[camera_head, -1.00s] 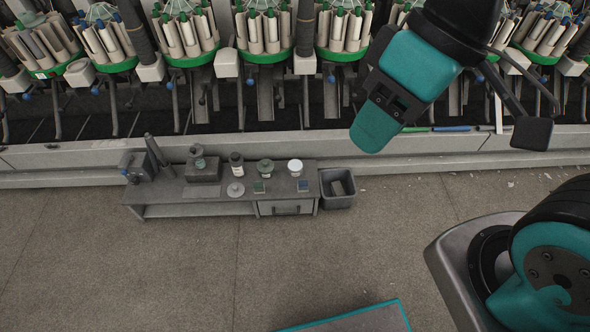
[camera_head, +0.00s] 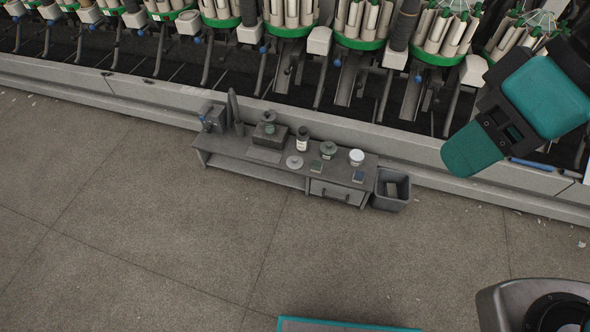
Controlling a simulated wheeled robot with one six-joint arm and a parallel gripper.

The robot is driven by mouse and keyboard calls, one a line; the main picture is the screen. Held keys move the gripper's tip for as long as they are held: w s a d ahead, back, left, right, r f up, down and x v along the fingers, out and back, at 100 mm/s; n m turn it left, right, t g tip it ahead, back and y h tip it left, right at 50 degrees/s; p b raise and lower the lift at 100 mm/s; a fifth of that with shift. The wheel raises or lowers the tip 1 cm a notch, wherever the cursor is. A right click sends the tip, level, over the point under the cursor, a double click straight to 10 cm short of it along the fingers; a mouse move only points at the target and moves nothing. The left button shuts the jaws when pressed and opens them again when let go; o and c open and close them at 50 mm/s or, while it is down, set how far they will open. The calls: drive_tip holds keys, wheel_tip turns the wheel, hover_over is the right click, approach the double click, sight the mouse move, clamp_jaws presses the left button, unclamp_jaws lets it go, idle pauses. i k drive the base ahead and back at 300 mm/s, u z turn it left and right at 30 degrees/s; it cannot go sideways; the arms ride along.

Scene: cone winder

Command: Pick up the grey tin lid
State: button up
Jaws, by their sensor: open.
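The grey tin lid (camera_head: 294,162) is a small, flat, pale grey disc with a raised middle. It lies on top of the low grey bench (camera_head: 230,150), near the front edge, left of a small green block. My gripper (camera_head: 472,150) is teal and dark, seen from the side in the air at the right. It is well apart from the lid, to its right in the picture. It is open, and nothing shows in it.
A grey bin (camera_head: 391,190) stands right of the bench. The winder runs behind. The floor (camera_head: 160,230) in front is clear.

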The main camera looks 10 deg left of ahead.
sight(294, 162)
drive_tip(key=k, duration=1.1)
drive_tip(key=u, duration=0.65)
drive_tip(key=i, duration=0.6)
drive_tip(key=u, duration=0.85)
drive_tip(key=i, duration=1.5)
drive_tip(key=z, duration=1.15)
drive_tip(key=i, duration=0.65)
drive_tip(key=z, duration=0.7)
